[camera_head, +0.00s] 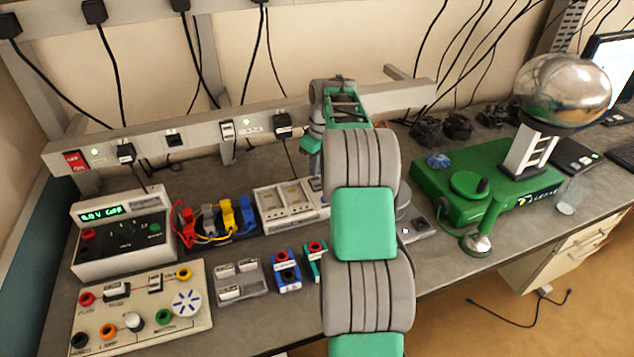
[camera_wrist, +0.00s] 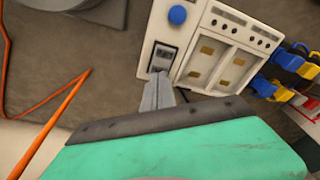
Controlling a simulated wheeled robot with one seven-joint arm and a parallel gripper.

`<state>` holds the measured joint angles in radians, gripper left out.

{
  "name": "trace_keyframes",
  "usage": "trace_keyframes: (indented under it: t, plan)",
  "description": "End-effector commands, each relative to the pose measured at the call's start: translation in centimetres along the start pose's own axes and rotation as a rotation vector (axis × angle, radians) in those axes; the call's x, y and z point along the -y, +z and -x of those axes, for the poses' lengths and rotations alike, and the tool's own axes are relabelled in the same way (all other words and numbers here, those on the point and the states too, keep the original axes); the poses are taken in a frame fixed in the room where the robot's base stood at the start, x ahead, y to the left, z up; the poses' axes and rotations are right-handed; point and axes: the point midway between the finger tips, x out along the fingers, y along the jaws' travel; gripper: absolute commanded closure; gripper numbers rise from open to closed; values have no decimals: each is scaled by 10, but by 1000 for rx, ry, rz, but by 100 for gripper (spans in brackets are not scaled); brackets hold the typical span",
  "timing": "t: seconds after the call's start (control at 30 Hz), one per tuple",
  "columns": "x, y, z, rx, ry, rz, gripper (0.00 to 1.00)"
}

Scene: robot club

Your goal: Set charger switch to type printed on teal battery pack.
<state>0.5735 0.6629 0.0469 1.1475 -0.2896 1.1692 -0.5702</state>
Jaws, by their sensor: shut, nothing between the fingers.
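The charger (camera_head: 272,213) is a pale box with two bays on the bench, partly hidden by my arm in the head view. In the wrist view the charger (camera_wrist: 198,62) shows a dark switch (camera_wrist: 162,55) near one end and a blue knob (camera_wrist: 178,14). My gripper (camera_wrist: 159,80) is shut and empty, its fingertips at the charger's edge just below the switch; whether they touch cannot be told. The teal battery pack (camera_head: 312,258) stands in front of the charger, mostly behind my arm; its print is unreadable. A blue pack (camera_head: 287,272) stands beside it.
A power supply (camera_head: 120,250) and a circuit board (camera_head: 140,318) stand at left. A grey holder (camera_head: 240,283) sits near the packs, and colored leads (camera_head: 215,220) lie left of the charger. A green generator base (camera_head: 470,190) with a metal sphere (camera_head: 562,88) stands at right.

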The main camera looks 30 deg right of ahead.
Motion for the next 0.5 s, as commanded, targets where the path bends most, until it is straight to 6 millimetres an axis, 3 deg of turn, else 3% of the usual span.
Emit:
trace_keyframes:
  t: [0.5]
  plan:
    - [0, 1, -6, 0, 0, 0, 100]
